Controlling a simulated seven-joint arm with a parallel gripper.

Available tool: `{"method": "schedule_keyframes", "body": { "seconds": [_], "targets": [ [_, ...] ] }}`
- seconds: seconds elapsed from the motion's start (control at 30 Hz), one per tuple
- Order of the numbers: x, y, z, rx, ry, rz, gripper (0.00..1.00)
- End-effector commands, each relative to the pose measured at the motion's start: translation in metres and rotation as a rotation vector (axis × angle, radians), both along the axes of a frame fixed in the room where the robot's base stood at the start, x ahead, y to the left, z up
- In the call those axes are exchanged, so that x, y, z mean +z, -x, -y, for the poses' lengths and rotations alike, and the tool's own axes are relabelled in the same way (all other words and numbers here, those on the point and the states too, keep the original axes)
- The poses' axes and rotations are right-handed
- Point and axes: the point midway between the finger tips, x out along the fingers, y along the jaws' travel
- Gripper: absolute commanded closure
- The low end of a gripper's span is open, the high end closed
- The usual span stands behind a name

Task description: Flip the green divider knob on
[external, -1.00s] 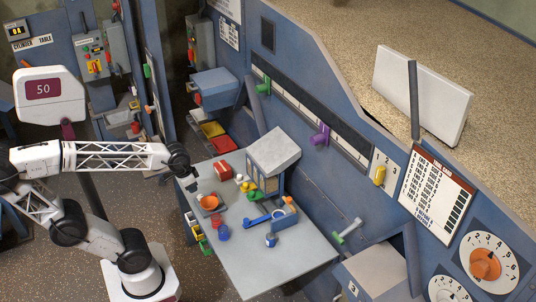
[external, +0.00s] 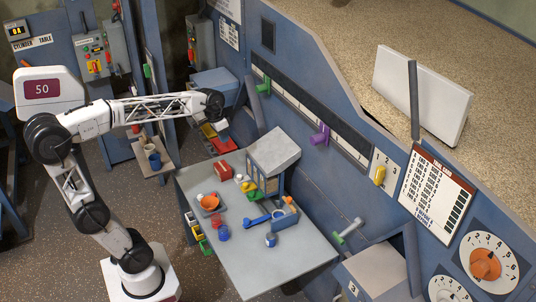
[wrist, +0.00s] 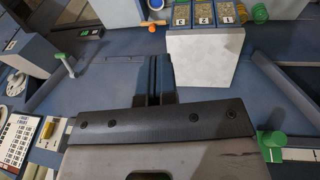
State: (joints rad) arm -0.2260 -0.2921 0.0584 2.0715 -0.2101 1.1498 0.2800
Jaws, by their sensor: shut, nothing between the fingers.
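Two green knobs show in the external view, and I cannot tell which is the divider knob. One green knob (external: 264,86) is at the upper end of the slotted rail on the blue wall; a green knob (wrist: 271,139) at right in the wrist view seems to be the same. The other green handle (external: 340,238) is on a short metal lever low on the wall; it seems to show at left in the wrist view (wrist: 63,58). My gripper (wrist: 155,82) is shut and empty, apart from both. In the external view it is above the table's far end.
A purple knob (external: 320,134) and a yellow knob (external: 379,175) project from the wall. A blue box (external: 214,81) stands behind my wrist.

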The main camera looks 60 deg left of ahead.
Motion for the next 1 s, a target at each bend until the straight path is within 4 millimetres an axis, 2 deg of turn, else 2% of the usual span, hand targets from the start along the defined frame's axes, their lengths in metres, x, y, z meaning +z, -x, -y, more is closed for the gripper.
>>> {"method": "schedule_keyframes", "body": {
  "seconds": [0.2, 0.57, 1.0],
  "targets": [
    [0.024, -0.042, -0.031, 0.0, 0.033, 0.005, 1.0],
    [0.058, -0.105, -0.086, -0.011, 0.086, 0.022, 1.0],
    [0.09, -0.172, -0.168, -0.031, 0.148, 0.058, 1.0]
  ]
}}
